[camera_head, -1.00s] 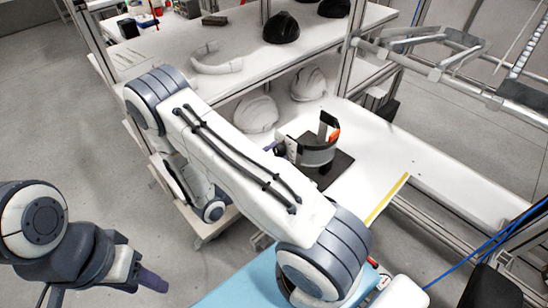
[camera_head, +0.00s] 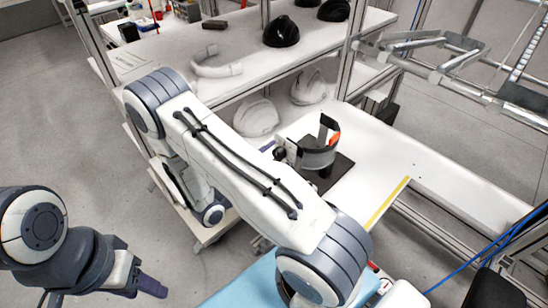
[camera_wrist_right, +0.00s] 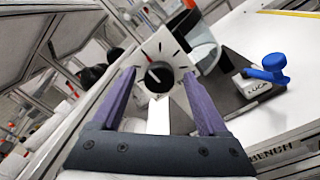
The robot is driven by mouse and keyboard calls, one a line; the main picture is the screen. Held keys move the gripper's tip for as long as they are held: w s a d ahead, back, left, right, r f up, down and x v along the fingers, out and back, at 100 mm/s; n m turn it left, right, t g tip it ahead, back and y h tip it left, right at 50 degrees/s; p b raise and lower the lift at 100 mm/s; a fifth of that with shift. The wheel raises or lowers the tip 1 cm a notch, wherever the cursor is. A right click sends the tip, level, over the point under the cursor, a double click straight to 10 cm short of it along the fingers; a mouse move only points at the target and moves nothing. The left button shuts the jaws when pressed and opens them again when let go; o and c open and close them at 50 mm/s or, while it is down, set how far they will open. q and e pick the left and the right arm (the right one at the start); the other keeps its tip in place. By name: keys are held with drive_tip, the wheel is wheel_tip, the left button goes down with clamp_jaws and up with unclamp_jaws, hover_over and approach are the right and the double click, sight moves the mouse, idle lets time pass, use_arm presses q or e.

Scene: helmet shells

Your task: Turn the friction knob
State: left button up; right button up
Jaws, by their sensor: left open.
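The friction knob (camera_wrist_right: 159,75) is a black round knob on a white dial plate with black tick marks and a red mark. It also shows small in the head view (camera_head: 279,154), beside a dark curved band with an orange part (camera_head: 320,156). My right gripper (camera_wrist_right: 160,72) is open in the right wrist view. Its two purple fingers stand either side of the dial in the picture; I cannot tell whether they touch the knob. In the head view my right arm hides most of that gripper. My left gripper (camera_head: 150,288) is open and empty at lower left, far from the knob.
The band stands on a dark mat (camera_head: 340,170) on the white bench (camera_head: 420,170). White helmet shells (camera_head: 256,117) sit on the lower shelf. Black helmets (camera_head: 281,32) are above. A metal frame is at right.

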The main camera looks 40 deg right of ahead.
drive_tip(key=shift+a, duration=0.1)
drive_tip(key=s+a+b, duration=0.1)
drive_tip(key=a+b, duration=0.1)
drive_tip(key=a, duration=0.8)
drive_tip(key=shift+a+b, duration=0.15)
drive_tip(key=shift+b, duration=0.2)
drive_tip(key=shift+s+f, duration=0.1)
